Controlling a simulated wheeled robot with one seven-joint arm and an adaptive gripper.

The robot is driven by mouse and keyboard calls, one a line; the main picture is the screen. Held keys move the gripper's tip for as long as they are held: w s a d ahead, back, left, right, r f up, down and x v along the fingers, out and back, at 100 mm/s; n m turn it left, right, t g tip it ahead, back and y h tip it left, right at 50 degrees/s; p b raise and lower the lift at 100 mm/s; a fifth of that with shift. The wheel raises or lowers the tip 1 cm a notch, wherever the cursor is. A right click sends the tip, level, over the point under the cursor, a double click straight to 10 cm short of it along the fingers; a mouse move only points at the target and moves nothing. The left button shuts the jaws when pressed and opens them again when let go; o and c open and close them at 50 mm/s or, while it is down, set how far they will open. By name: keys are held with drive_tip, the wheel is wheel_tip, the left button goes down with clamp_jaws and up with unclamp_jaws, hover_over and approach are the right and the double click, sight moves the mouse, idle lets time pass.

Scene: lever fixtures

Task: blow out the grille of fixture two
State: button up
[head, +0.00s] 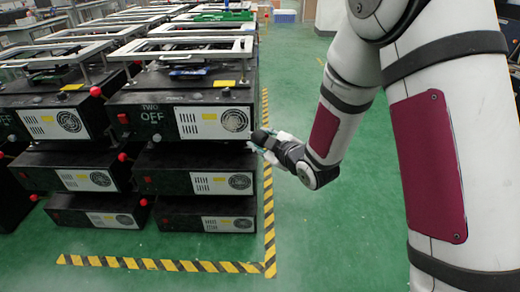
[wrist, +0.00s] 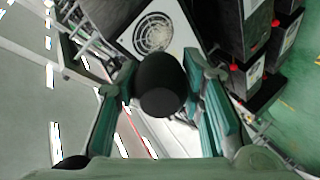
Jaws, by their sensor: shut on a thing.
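Fixture two (head: 165,140) is a black box marked TWO and OFF, on top of a stack in the head view. Its round grille (head: 235,120) sits at the right of its pale front panel. The grille also shows in the wrist view (wrist: 155,35), top centre. My gripper (wrist: 160,78) is shut on a black rounded thing that looks like a blower bulb (wrist: 160,90), with a finger on each side. In the head view my gripper (head: 268,141) is just right of the fixture's front corner. The bulb lies below the grille in the wrist picture; whether a nozzle points at it is hidden.
Two more black boxes (head: 195,170) stand below fixture two, with red knobs at their left. A similar stack (head: 60,125) stands on the left. Yellow-black floor tape (head: 170,265) borders the stacks. Green floor (head: 330,235) is open in front and to the right.

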drive_tip(key=shift+w+a+y+b, duration=0.25)
drive_tip(key=shift+a+y+b, duration=0.05)
drive_tip(key=shift+a+b, duration=0.1)
drive_tip(key=shift+x, duration=2.15)
drive_tip(key=o, duration=0.4)
drive_tip(key=shift+c, duration=0.2)
drive_tip(key=c, duration=0.5)
drive_tip(key=shift+c, duration=0.2)
